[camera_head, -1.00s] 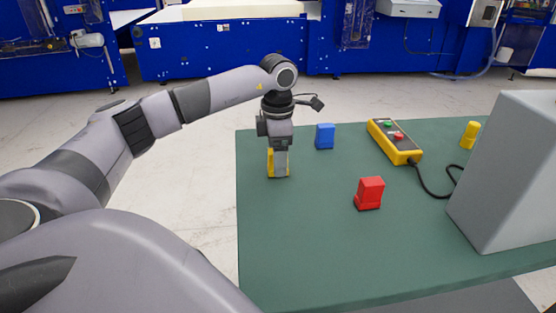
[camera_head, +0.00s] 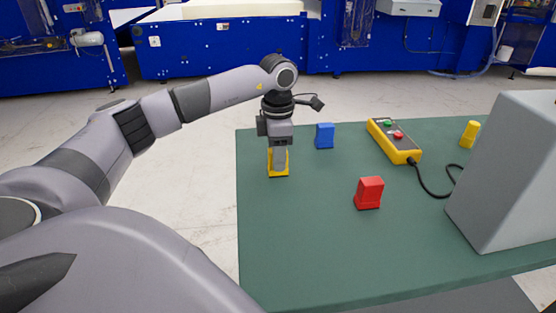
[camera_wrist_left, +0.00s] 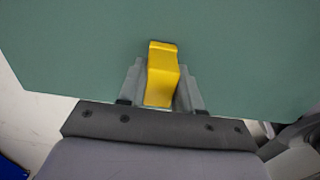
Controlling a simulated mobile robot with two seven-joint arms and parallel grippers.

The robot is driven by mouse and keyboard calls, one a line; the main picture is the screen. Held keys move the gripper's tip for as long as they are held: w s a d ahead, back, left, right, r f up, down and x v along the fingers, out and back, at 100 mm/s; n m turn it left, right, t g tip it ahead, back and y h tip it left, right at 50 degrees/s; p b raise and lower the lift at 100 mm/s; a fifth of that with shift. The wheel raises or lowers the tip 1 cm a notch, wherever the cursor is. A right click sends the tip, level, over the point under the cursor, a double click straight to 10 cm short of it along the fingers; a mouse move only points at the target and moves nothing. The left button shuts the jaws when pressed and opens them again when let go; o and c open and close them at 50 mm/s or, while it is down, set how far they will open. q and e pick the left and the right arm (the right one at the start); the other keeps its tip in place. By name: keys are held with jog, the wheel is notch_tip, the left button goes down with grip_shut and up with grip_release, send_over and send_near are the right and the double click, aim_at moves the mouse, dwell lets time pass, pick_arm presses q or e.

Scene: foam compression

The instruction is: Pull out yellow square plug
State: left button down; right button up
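The yellow square plug (camera_head: 270,167) stands upright on the green table, near its left edge. My left gripper (camera_head: 279,160) points down from above, with its fingers on either side of the plug. In the left wrist view, the yellow plug (camera_wrist_left: 162,78) fills the space between the two grey fingers (camera_wrist_left: 161,90), which appear to touch its sides. The plug's base still rests on the table. The near finger hides part of the plug in the head view. My right gripper is not in view.
On the green table (camera_head: 300,240) stand a blue plug (camera_head: 325,136), a red plug (camera_head: 369,193), a yellow round plug (camera_head: 470,134) and a yellow button box (camera_head: 394,141) with a black cable. A large grey box (camera_head: 510,180) is at the right. The table's front left is clear.

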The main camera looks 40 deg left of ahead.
pick_arm(q)
jog(key=shift+r, duration=0.15)
jog(key=shift+r+p, duration=2.5)
jog(key=shift+r, duration=0.4)
